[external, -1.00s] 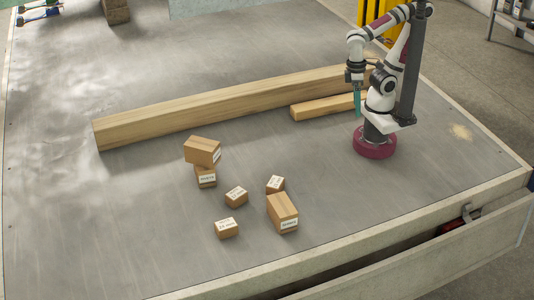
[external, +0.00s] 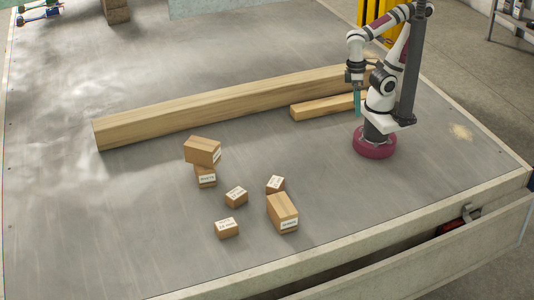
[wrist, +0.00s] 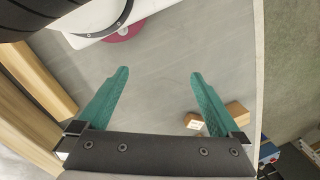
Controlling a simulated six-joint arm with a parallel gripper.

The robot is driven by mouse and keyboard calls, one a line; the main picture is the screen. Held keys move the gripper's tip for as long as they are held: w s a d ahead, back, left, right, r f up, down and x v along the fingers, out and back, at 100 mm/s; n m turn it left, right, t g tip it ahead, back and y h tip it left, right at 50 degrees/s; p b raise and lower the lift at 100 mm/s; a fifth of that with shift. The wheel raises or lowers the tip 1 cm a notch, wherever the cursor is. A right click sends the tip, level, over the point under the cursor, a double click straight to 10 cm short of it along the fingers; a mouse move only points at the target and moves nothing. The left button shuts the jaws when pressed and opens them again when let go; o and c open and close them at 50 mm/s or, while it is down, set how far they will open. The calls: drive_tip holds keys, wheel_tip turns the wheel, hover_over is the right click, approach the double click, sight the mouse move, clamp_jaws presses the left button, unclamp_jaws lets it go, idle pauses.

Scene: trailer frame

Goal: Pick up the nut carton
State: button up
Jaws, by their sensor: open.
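Several brown cartons with white labels lie on the grey trailer bed, left of my arm in the external view. Small cartons (external: 236,196), (external: 275,184) and (external: 227,228) lie near another larger carton (external: 282,212). The label print is too small to read, so I cannot tell which is the nut carton. My gripper (external: 357,103) points down beside my arm, well apart from the cartons. In the wrist view its teal fingers (wrist: 158,75) are spread and empty. Two cartons show there beyond the right finger (wrist: 237,114).
A long wooden beam (external: 220,105) lies across the bed behind the cartons. A shorter beam (external: 325,107) lies between it and my base. The bed's raised edge (external: 400,238) runs along the front right. The bed between my base and the cartons is clear.

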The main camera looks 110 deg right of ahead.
idle(0.3)
drive_tip(key=w+d+f+n+t+h, duration=0.1)
drive_tip(key=w+d+f+n+t, duration=0.1)
drive_tip(key=w+n, duration=0.6)
drive_tip(key=m+t+y, duration=0.5)
drive_tip(key=m+t, duration=0.5)
drive_tip(key=m, duration=2.4)
approach(227, 223)
drive_tip(key=shift+w+a+f+n+t, duration=0.3)
drive_tip(key=shift+w+a+f, duration=0.35)
drive_tip(key=shift+w, duration=0.15)
drive_tip(key=x, duration=0.6)
drive_tip(key=shift+d, duration=0.1)
clamp_jaws()
